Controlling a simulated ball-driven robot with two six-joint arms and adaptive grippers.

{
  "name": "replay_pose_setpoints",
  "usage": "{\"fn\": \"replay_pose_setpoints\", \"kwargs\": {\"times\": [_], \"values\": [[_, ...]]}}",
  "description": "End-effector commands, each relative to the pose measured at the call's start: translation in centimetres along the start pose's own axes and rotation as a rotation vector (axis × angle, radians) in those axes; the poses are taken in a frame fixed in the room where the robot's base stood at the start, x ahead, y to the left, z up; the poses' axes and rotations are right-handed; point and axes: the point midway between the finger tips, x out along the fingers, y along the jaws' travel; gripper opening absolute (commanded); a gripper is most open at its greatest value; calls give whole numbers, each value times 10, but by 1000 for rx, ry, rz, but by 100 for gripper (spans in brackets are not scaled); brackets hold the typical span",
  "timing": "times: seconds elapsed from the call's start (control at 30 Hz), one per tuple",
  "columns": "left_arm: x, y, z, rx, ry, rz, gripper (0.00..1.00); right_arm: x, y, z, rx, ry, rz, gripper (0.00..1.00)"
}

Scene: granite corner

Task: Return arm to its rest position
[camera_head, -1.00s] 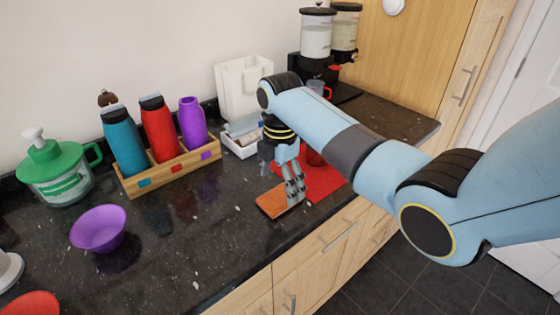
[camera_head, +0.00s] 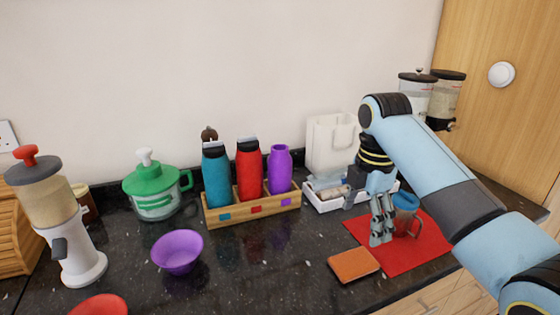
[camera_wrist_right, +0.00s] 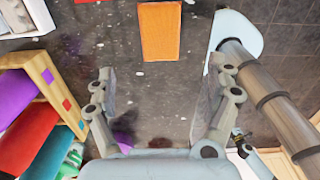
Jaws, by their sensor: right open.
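My right arm comes in from the right in the head view. Its gripper (camera_head: 381,238) hangs fingers-down in front of the red mat (camera_head: 420,252), to the right of a flat orange-brown pad (camera_head: 354,264) on the counter. In the right wrist view the two fingers (camera_wrist_right: 165,75) are spread wide with nothing between them. The orange pad (camera_wrist_right: 160,32) lies beyond the fingertips there, apart from them. My left gripper does not show.
A wooden rack (camera_head: 252,208) holds blue, red and purple bottles. A white tray (camera_head: 322,203) sits left of the gripper, and a white bag holder (camera_head: 331,143) behind it. A purple bowl (camera_head: 178,252), green-lidded jar (camera_head: 153,190) and dispenser (camera_head: 65,225) stand left. Mid-counter is clear.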

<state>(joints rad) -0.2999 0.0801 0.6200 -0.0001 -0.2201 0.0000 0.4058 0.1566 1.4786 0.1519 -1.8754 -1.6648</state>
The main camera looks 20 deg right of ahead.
Motion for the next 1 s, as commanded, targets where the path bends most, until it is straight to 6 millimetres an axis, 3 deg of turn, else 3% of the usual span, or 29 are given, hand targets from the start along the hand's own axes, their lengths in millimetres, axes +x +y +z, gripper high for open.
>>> {"fn": "replay_pose_setpoints", "kwargs": {"times": [0.17,0.3,0.4,0.6,1.0], "values": [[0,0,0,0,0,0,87,12,-19,-4,101,-11,15,86],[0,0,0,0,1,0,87,34,-74,-16,412,-28,80,86],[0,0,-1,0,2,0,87,39,-120,-25,680,-19,144,86],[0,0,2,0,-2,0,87,29,-179,-38,1042,29,227,86],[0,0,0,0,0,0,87,-12,-254,-54,1521,150,314,86]]}}
